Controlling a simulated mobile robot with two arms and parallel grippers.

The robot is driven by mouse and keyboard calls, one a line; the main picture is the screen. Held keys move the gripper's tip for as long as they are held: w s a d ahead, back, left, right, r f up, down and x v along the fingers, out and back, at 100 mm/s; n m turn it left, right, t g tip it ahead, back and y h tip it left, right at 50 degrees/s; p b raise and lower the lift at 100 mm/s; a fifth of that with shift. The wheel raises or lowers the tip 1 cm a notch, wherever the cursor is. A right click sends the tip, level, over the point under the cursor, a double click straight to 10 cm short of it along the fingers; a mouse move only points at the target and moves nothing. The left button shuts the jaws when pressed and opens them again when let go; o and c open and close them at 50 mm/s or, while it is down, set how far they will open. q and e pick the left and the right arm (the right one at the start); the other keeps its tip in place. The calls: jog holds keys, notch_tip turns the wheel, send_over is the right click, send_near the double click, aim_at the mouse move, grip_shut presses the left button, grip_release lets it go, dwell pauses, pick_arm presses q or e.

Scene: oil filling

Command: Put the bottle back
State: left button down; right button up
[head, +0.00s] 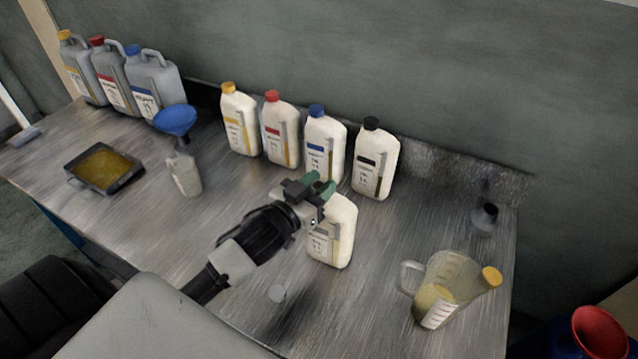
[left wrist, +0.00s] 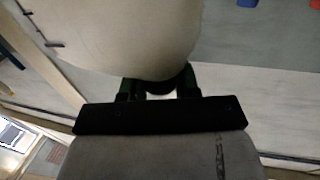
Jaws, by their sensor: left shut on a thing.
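A white bottle (head: 332,238) with a label is in the middle of the table, in front of the row of bottles, roughly upright. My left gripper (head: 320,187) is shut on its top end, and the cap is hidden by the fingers. In the left wrist view the bottle (left wrist: 120,35) fills the upper left, between my dark green fingers (left wrist: 158,90). I cannot tell whether its base touches the table. Behind it stand white bottles with a yellow cap (head: 238,120), red cap (head: 281,130), blue cap (head: 324,145) and black cap (head: 375,160). My right gripper is not in view.
A clear jug (head: 447,285) with yellowish liquid stands at the right. A small dark-necked container (head: 484,220) is behind it. A blue funnel (head: 175,120) sits on a small bottle (head: 186,173). A tray (head: 104,168) and grey canisters (head: 152,88) are at the left.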

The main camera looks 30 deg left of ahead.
pick_arm(q)
jog(key=shift+r, duration=0.1)
jog(key=c, duration=0.8)
grip_release()
jog(key=s+a+b, duration=0.2)
jog(key=s, duration=1)
jog(key=shift+b, duration=0.35)
